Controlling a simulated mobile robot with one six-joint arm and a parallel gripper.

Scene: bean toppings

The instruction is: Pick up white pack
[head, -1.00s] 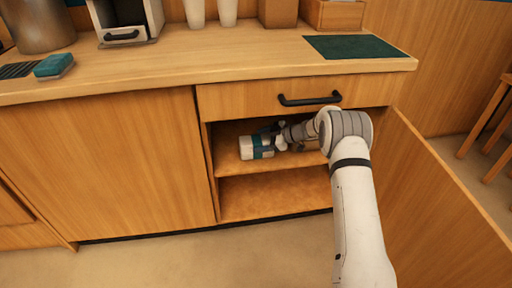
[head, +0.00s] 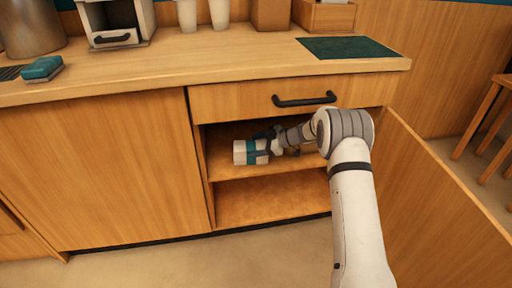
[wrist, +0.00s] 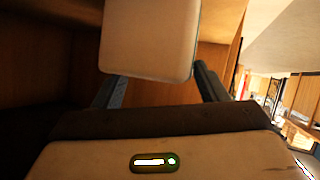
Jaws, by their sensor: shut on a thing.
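The white pack (head: 241,153) has a teal band and is in the open cabinet, at the upper shelf. My gripper (head: 264,147) reaches in from the right and is shut on the pack. In the wrist view the pack's pale end (wrist: 147,38) is between the two fingers of my gripper (wrist: 155,80). I cannot tell whether the pack touches the shelf (head: 225,170).
The cabinet door (head: 435,200) stands open at the right. A drawer with a black handle (head: 305,100) is shut just above the opening. The lower compartment (head: 260,203) looks empty. The left cabinet door (head: 95,175) is shut.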

